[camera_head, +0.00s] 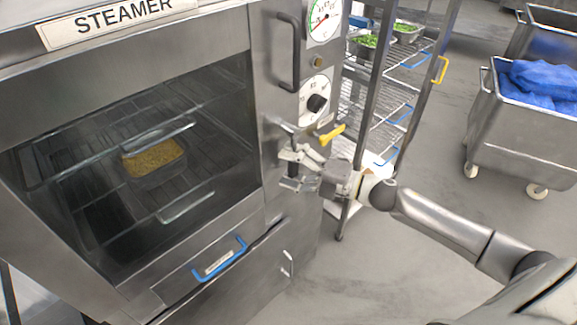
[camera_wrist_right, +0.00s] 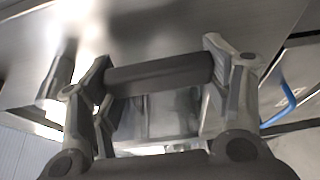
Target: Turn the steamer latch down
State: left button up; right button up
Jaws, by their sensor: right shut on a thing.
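The steamer (camera_head: 216,183) fills the left of the head view, its glass door (camera_head: 75,115) closed. The steamer latch (camera_wrist_right: 158,75) shows as a dark round bar in the right wrist view. My right gripper (camera_head: 289,168) is at the right edge of the door, with its fingers shut on the two ends of this bar. In the head view the fingers hide most of the latch, so its exact angle is hard to tell. My left gripper is in neither view.
A pan of grain (camera_head: 154,157) sits on a rack inside the steamer. A yellow lever (camera_head: 331,134) sticks out just above my right gripper, below a dial (camera_head: 316,97). A wire rack (camera_head: 378,88) stands close behind, and a cart with blue cloth (camera_head: 540,80) stands at the right.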

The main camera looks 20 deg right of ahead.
jog(key=shift+d, duration=0.1)
dwell(0.3)
jog(key=o, duration=1.5)
jog(key=shift+v, duration=6)
